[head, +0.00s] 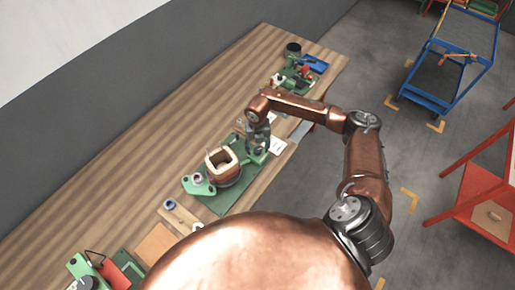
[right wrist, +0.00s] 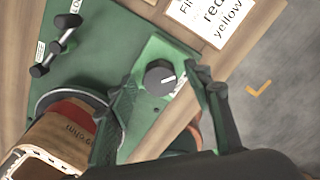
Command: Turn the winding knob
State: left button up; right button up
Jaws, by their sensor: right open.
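In the head view the right gripper (head: 257,143) is over the green winding machine and hides the knob. My left gripper is not in view.
A wooden bench (head: 130,150) runs along the grey wall. Another green device (head: 298,75) stands at its far end, and green and red parts (head: 122,268) lie at the near end. A printed card (right wrist: 222,17) lies near the knob. A blue cart (head: 440,75) stands on the floor.

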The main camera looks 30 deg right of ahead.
aim_at(258, 149)
jog(key=shift+r, duration=0.1)
notch_tip(258, 149, up, 12)
dwell(0.6)
